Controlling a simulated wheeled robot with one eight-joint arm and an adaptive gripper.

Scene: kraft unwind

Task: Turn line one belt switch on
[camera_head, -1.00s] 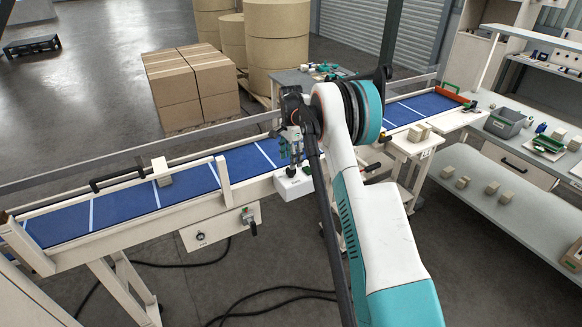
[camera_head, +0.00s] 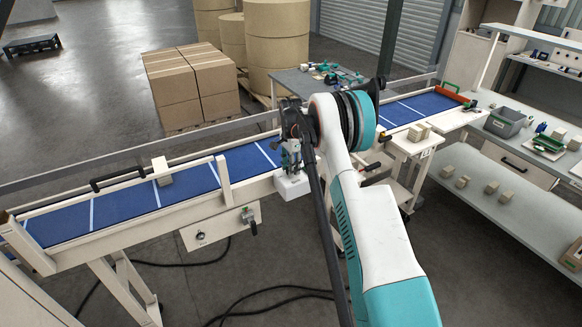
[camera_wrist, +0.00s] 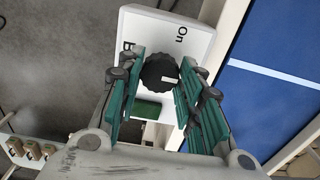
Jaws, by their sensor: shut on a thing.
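The belt switch is a white box (camera_head: 292,187) on the near side of the conveyor, close to the middle of the head view. In the wrist view its white face (camera_wrist: 142,30) carries the word "On" and part of another label. A black ridged knob (camera_wrist: 158,70) sits on that face, with a short pale mark toward its lower right. My gripper (camera_wrist: 162,78) points at the box, its green-padded fingers on both sides of the knob and shut on it. In the head view my gripper (camera_head: 291,160) hides the knob.
A control panel (camera_head: 221,226) with a lever hangs below the conveyor. A grey workbench (camera_head: 482,200) stands at right. Stacked cartons (camera_head: 190,88) stand behind.

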